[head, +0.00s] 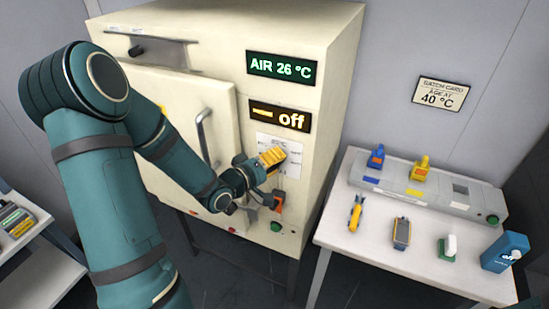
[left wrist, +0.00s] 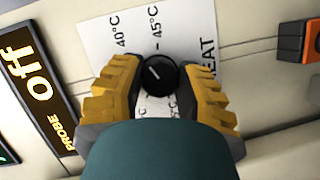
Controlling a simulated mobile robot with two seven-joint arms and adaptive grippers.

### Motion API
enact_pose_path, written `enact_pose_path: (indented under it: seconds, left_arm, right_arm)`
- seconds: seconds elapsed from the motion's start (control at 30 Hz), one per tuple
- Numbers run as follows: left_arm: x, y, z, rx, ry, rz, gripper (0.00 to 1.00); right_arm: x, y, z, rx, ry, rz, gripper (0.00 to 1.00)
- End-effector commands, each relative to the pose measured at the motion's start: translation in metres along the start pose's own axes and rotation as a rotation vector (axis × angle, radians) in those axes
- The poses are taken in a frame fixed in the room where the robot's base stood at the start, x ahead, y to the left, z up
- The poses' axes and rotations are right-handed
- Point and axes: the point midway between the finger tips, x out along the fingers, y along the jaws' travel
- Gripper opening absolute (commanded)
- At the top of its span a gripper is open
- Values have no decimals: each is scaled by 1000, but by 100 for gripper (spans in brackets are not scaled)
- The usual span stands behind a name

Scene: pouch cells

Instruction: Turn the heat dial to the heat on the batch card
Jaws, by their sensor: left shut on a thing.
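The heat dial (left wrist: 158,79) is a round black knob with a white mark, on a white scale sheet (left wrist: 190,25). In the left wrist view the sheet shows 40°C and 45°C; other labels are partly hidden. The dial's white mark slants toward the upper left of that view. My left gripper (head: 272,157), with yellow fingers, is shut on the dial, one finger at each side, and hides it in the head view. The batch card (head: 440,95) on the wall reads 40 °C. The amber display (head: 279,116) on the oven reads off. My right gripper is not in view.
The cream oven (head: 335,60) has a green display (head: 282,68) reading AIR 26 °C. An orange switch (head: 278,202) and a green button (head: 276,226) sit below the dial. A white table (head: 350,262) with tools and a grey fixture stands to the right.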

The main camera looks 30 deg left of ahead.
Motion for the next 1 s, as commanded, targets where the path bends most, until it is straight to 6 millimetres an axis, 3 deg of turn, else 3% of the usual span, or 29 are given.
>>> enact_pose_path:
  seconds: [0.4,1.0]
  left_arm:
    - [0,0,1,-216,-2,90,0]
    - [1,0,1,-259,-2,110,0]
  right_arm:
    - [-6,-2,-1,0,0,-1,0]
    - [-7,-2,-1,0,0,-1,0]
